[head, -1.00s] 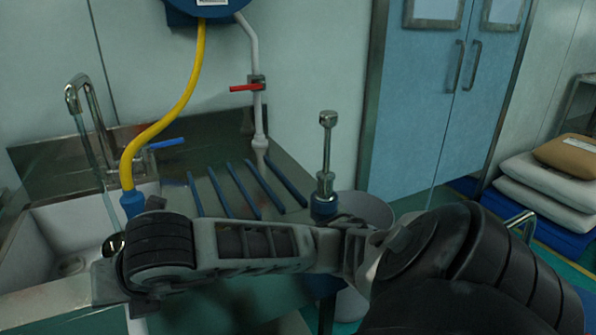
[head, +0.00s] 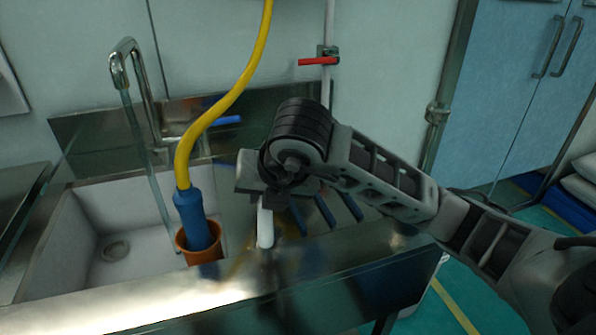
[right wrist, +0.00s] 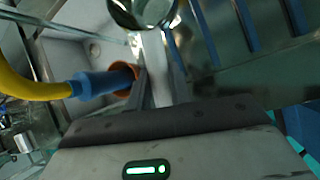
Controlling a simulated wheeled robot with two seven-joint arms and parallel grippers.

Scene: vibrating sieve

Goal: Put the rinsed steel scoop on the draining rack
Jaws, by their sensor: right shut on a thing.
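My right gripper (head: 268,198) is shut on the pale handle of the steel scoop (head: 265,228), between the blue hose nozzle and the draining rack. In the right wrist view the scoop's shiny round bowl (right wrist: 145,10) shows at the top edge, beyond the fingers (right wrist: 160,85). In the head view the bowl cannot be made out. The draining rack's blue bars (head: 325,213) lie on the steel drainboard just right of the gripper, partly hidden by my arm. They also show in the right wrist view (right wrist: 247,22). My left gripper is not in view.
The white sink (head: 75,240) is at the left, with a tap (head: 120,68) and a thin stream of water. A yellow hose (head: 228,100) with a blue nozzle (head: 193,215) stands in an orange-brown cup (head: 205,255). A red-handled valve (head: 318,61) is on the wall pipe.

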